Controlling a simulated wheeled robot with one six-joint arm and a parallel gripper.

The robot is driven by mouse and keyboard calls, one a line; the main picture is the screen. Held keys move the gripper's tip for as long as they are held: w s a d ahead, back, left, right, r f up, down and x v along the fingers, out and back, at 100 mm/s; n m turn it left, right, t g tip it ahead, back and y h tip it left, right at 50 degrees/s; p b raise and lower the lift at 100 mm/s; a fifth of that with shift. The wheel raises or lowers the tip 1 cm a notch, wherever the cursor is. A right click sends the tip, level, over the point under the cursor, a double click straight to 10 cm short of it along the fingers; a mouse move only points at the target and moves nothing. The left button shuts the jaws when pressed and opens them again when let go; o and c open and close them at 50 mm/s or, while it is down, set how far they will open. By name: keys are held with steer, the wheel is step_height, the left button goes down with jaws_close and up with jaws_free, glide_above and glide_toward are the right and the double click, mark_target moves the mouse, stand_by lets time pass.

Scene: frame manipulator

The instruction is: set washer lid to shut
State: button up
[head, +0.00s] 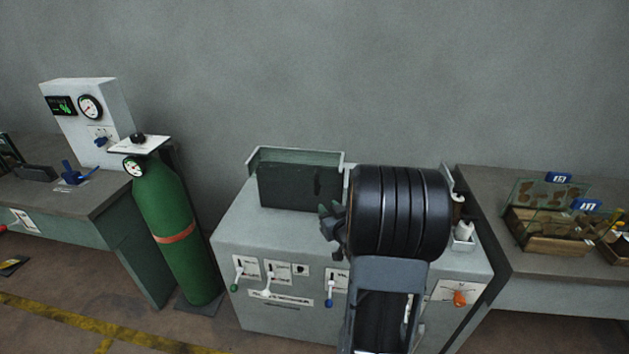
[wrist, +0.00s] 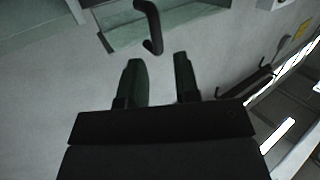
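The washer (head: 270,235) is a grey cabinet with levers on its front, in the middle of the head view. A pale green frame or lid edge (head: 290,153) stands up at its back, with a dark upright panel (head: 300,186) before it. My gripper (head: 331,222) is over the washer top, partly hidden by my arm. In the wrist view my gripper (wrist: 158,60) is open, its two dark fingers apart with nothing between them. A black hooked handle (wrist: 152,25) on a pale green panel (wrist: 185,22) lies just beyond the fingertips. How far the lid is tilted is unclear.
A green gas cylinder (head: 177,230) stands left of the washer, beside a bench with a gauge box (head: 88,112). A bench at right (head: 490,205) holds wooden trays (head: 545,228).

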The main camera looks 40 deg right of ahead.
mark_target(318, 188)
steer(key=shift+t, duration=0.8)
steer(key=w+d+p, duration=0.1)
steer(key=w, duration=0.3)
steer(key=w+d+p, duration=0.1)
steer(key=w, duration=0.3)
steer(key=w+d+p, duration=0.1)
steer(key=w+p, duration=0.1)
steer(key=w, duration=0.2)
steer(key=shift+w+d+r, duration=0.15)
steer(key=shift+w+d, duration=0.05)
steer(key=shift+c, duration=0.3)
jaws_close()
